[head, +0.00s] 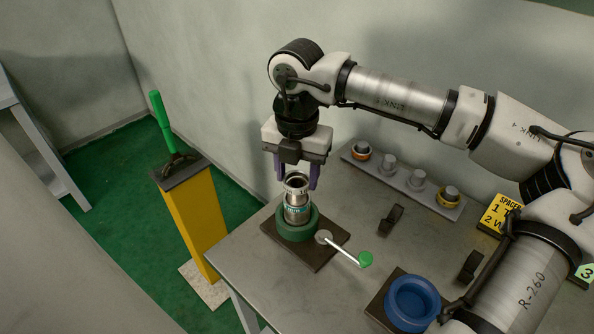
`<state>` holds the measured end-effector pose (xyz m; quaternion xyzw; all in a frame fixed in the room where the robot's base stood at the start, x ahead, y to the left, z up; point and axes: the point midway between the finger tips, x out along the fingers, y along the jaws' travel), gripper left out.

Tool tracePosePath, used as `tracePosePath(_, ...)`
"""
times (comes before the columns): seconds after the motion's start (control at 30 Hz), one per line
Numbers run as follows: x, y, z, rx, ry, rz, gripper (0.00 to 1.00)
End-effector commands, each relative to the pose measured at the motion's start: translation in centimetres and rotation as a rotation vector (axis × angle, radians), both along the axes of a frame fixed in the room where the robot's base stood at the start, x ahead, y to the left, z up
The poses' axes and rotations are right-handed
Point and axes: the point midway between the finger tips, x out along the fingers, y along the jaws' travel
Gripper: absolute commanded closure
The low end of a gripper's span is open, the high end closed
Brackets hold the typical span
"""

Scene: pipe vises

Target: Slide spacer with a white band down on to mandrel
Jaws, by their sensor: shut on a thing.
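The metal mandrel (296,213), with a teal marking, stands upright in a round green vise (296,234) on a dark base plate. The spacer is right at the top of the mandrel, roughly in line with it. I cannot tell whether it is around the mandrel's top or just above it. Its far side is partly hidden by the gripper.
A grey rack (400,179) behind holds several pegs, with an orange-banded ring (361,150) and a yellow-banded ring (449,195). A white lever (345,252) with a green knob sticks out from the vise. A blue vise (412,300) and a yellow sign (499,216) are to the right.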

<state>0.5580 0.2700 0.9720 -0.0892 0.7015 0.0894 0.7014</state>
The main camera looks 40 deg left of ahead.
Motion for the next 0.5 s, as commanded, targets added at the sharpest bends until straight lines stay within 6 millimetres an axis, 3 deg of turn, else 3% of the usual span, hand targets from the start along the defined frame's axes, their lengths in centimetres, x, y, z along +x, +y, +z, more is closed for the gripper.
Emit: tracePosePath(0.5,0.0,0.0,-1.4,0.000,0.000,0.000,0.74)
